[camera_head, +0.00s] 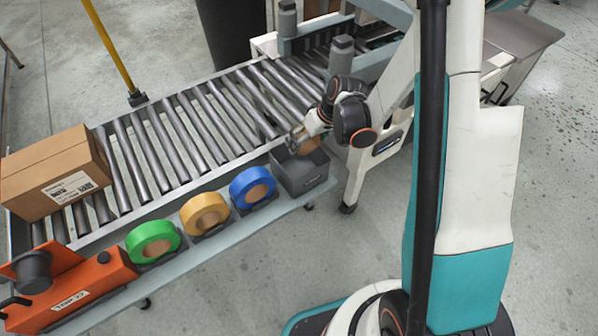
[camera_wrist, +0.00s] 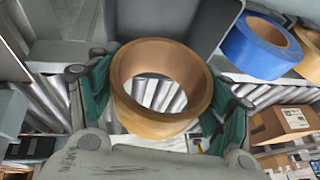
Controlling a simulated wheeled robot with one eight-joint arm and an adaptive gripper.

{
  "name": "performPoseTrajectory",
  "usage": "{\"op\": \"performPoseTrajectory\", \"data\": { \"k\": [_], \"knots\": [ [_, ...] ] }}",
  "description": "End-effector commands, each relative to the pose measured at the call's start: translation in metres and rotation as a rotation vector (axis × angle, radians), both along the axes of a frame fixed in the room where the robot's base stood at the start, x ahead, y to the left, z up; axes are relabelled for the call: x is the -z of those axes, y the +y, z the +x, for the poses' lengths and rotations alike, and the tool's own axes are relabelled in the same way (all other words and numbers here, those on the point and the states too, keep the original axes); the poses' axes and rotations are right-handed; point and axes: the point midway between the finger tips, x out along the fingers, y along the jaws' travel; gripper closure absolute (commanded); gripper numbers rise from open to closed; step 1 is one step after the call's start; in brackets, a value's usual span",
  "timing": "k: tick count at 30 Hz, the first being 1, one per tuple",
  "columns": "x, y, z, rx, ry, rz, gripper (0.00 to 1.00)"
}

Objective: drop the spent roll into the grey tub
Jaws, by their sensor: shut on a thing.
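The spent roll is a bare brown cardboard ring (camera_head: 309,146), partly hidden by my gripper in the head view. My gripper (camera_head: 301,139) is shut on it. In the wrist view the roll (camera_wrist: 127,117) sits between the two teal-padded fingers of my gripper (camera_wrist: 163,97), and conveyor rollers show through its hole. The grey tub (camera_head: 303,184) stands on the conveyor's near side ledge, right of the blue roll. The roll overlaps the tub's back rim in the head view; its exact height above the tub cannot be told. The tub's grey wall (camera_wrist: 214,27) shows beyond the roll in the wrist view.
A blue tape roll (camera_head: 252,187), a yellow one (camera_head: 204,213) and a green one (camera_head: 153,241) stand along the ledge. An orange machine (camera_head: 85,285) is at its left end. A cardboard box (camera_head: 55,172) rests on the roller conveyor (camera_head: 190,130). The conveyor's middle is clear.

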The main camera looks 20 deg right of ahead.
Motion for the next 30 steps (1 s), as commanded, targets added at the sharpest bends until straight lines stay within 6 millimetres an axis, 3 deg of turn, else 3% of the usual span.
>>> {"op": "performPoseTrajectory", "data": {
  "k": [3, 11, 12, 15, 30],
  "knots": [
    [0.0087, -0.0001, -0.0002, 0.000, 0.000, 0.000, 0.52],
    [0.0085, -0.0001, -0.0001, 0.000, 0.000, 0.000, 0.52],
    [0.0085, -0.0001, -0.0001, 0.000, 0.000, 0.000, 0.21],
    [0.0085, -0.0001, -0.0001, 0.000, 0.000, 0.000, 0.04],
    [0.0041, -0.0016, -0.0015, 0.000, 0.000, 0.000, 0.04]
  ]
}}
